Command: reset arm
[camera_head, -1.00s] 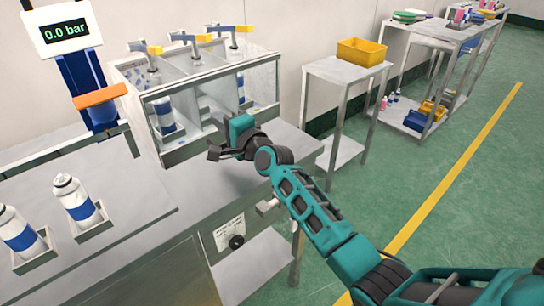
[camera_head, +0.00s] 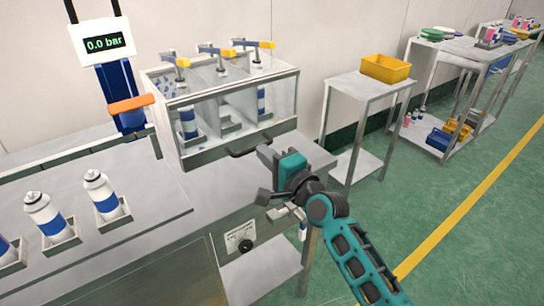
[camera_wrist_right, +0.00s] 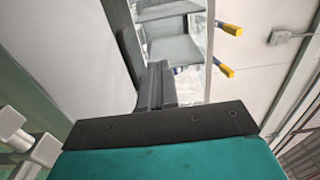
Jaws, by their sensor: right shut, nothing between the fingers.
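My right gripper (camera_head: 264,194) is in the head view, over the right end of the grey bench (camera_head: 218,194). Its fingers are shut and empty. My left gripper is not in view.
White-and-blue bottles (camera_head: 106,196) stand in holders at the bench's left. Yellow-handled taps (camera_head: 216,52) top the cabinet. A side table with a yellow bin (camera_head: 386,68) stands right. Floor at lower right is clear.

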